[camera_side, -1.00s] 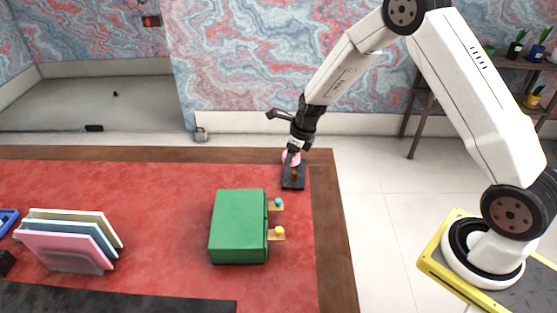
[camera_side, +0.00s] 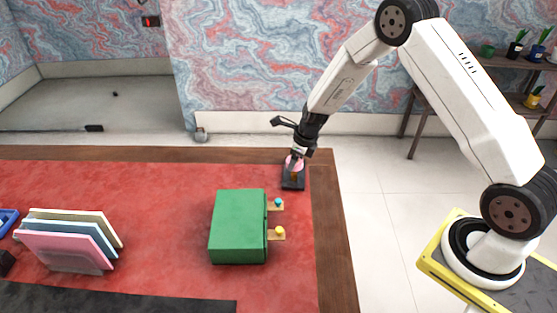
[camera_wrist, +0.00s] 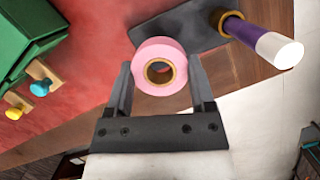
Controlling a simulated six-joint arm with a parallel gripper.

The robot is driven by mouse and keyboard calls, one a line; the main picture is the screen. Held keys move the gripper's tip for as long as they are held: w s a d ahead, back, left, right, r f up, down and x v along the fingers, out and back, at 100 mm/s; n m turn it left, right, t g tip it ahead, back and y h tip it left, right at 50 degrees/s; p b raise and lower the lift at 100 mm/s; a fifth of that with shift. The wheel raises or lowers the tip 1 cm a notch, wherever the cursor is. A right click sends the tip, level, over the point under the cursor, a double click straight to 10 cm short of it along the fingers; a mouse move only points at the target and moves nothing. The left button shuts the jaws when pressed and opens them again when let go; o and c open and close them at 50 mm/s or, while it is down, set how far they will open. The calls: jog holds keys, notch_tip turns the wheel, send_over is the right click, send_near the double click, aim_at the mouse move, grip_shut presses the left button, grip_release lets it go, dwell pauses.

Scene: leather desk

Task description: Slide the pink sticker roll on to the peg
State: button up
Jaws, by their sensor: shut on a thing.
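The pink sticker roll (camera_wrist: 144,57) is between the two fingers of my gripper (camera_wrist: 160,85) in the wrist view, which is shut on it. The roll has a brown core with an open hole. The peg (camera_wrist: 245,33), purple with a white tip, stands on a dark base plate (camera_wrist: 178,28) to the right of the roll in the wrist view. The roll is apart from the peg, beside it over the plate. In the side view the roll (camera_side: 294,163) shows under my gripper (camera_side: 296,159), in front of the dark base (camera_side: 293,185); the peg is small there and partly hidden.
A green box (camera_side: 238,227) with small drawers, one blue knob (camera_side: 278,202) and one yellow knob (camera_side: 280,232), stands near the base. Upright folders (camera_side: 70,240) are at the left. The desk's wooden edge (camera_side: 335,235) lies to the right. Red desk surface between them is free.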

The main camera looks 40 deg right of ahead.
aim_at(295, 173)
jog(key=shift+f, duration=0.85)
jog(key=shift+f, duration=2)
dwell(2.3)
jog(key=o, duration=1.2)
jog(key=shift+r, duration=4)
